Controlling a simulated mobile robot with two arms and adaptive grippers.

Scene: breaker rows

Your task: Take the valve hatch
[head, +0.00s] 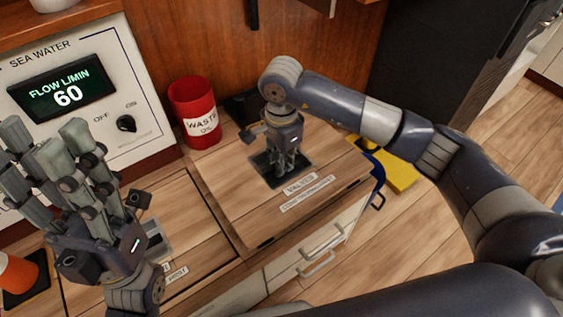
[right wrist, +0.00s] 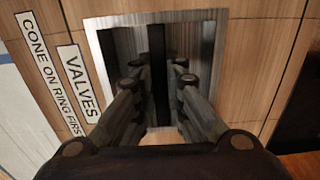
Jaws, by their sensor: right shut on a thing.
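The valve hatch (head: 235,205) is a wooden panel in the counter top, labelled VALVES and CONE ON RING FIRST. It lies flush, as far as I can see. A recessed metal pull with a dark bar (right wrist: 158,75) is set in it. My right gripper (head: 287,172) reaches down into this recess. In the right wrist view its fingers (right wrist: 158,95) stand on both sides of the bar and are shut on it; the fingertips are partly hidden in the recess. My left gripper (head: 47,132) is at the left, fingers spread and empty, above the neighbouring panel.
A red waste bin (head: 193,115) stands behind the hatch, beside the SEA WATER panel (head: 75,75) reading 60. An orange cone (head: 17,274) is at the far left. A second hatch (head: 200,235) adjoins on the left. Drawer handles (head: 318,262) face the open floor.

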